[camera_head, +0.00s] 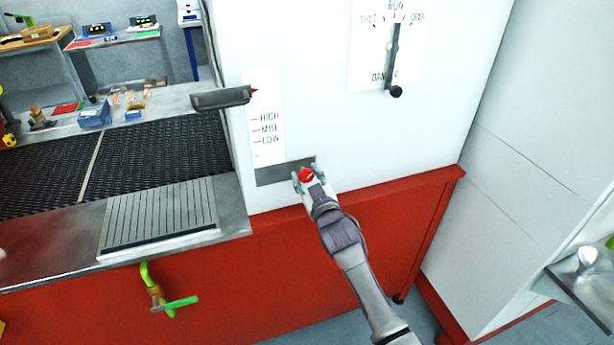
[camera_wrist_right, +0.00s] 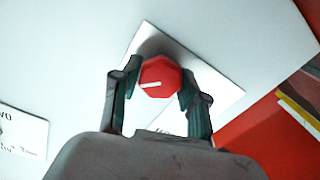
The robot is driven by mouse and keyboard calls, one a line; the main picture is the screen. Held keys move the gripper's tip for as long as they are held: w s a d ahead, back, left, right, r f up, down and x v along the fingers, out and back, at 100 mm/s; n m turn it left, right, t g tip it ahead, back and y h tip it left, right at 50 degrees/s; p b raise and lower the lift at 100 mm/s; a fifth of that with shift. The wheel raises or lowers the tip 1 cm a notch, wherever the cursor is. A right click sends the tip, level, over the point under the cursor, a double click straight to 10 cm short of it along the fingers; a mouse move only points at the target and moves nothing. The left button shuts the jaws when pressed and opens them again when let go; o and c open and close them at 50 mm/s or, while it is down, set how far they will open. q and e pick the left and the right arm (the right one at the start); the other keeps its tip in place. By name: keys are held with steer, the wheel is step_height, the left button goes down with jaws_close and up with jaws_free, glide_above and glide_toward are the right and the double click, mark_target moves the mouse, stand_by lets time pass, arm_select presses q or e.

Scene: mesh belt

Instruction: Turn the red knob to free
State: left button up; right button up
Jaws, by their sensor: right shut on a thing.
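The red knob (camera_head: 306,174) sits on a grey plate (camera_head: 272,176) low on the white machine panel. In the right wrist view the knob (camera_wrist_right: 160,77) is a red faceted disc with a white pointer line, which lies nearly level and runs to the left part of its face. My right gripper (camera_head: 307,180) is shut on the knob, with one finger on each side of it. The plate's lettering is mostly hidden behind the gripper, so I cannot read the knob's setting. My left gripper is not in view.
A black lever (camera_head: 393,62) with a dial is above right on the panel. A dark handle (camera_head: 221,98) sticks out by a HIGH/MID/LOW scale. A mesh belt (camera_head: 160,150) lies left, and a green-handled valve (camera_head: 170,303) juts from the red base.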

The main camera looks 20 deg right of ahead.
steer(key=n, duration=0.4)
steer(key=shift+n, duration=0.3)
steer(key=shift+n+b, duration=0.3)
steer(key=shift+n, duration=2.2)
steer(key=o, duration=1.2)
steer(key=shift+c, duration=0.2)
steer(key=shift+s+f, duration=0.1)
steer(key=shift+s, duration=0.3)
steer(key=s, duration=1.1)
steer(key=shift+s+d, duration=0.15)
